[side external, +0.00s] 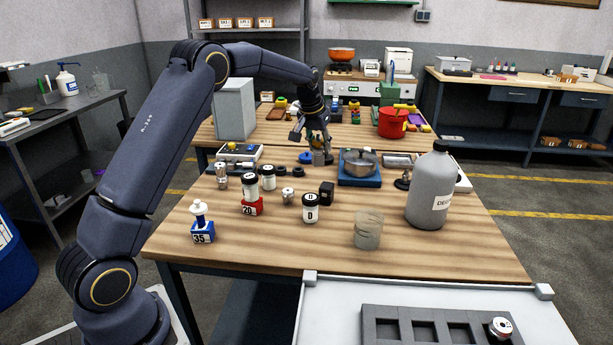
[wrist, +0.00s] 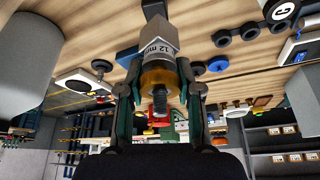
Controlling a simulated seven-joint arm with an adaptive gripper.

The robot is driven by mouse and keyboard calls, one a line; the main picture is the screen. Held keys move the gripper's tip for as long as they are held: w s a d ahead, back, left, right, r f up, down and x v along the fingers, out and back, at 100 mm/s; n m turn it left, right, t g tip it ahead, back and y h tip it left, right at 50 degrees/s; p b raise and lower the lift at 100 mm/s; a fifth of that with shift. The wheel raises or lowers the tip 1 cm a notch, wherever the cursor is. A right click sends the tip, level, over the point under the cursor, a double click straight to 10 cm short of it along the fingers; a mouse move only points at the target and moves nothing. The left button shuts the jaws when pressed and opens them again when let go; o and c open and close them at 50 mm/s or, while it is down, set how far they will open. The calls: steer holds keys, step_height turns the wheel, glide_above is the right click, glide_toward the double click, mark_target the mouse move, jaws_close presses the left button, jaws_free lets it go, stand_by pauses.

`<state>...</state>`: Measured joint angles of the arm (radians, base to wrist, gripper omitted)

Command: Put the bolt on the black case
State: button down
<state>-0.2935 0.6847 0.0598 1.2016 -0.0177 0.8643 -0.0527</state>
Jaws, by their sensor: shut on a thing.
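My gripper (side external: 318,148) is over the far part of the wooden table, left of the blue scale. The bolt also shows small below the fingers in the side view (side external: 318,158). I cannot tell whether it touches the table. A small black block (side external: 326,192), likely the black case, stands nearer the camera, apart from my gripper. A dark block (wrist: 153,8) shows beyond the bolt in the wrist view.
A steel bowl (side external: 361,160) sits on the blue scale (side external: 358,182) to the right. A large grey bottle (side external: 428,190) and a clear beaker (side external: 368,230) stand at the front right.

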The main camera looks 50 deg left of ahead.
steer(key=w+f, duration=0.1)
steer(key=f, duration=0.1)
steer(key=w+a+f, duration=0.1)
steer(key=w+f, duration=0.3)
steer(key=shift+a, duration=0.25)
steer(key=shift+f, duration=1.5)
steer(key=shift+f, duration=0.15)
steer(key=c, duration=0.8)
jaws_free()
steer(key=shift+o, duration=0.2)
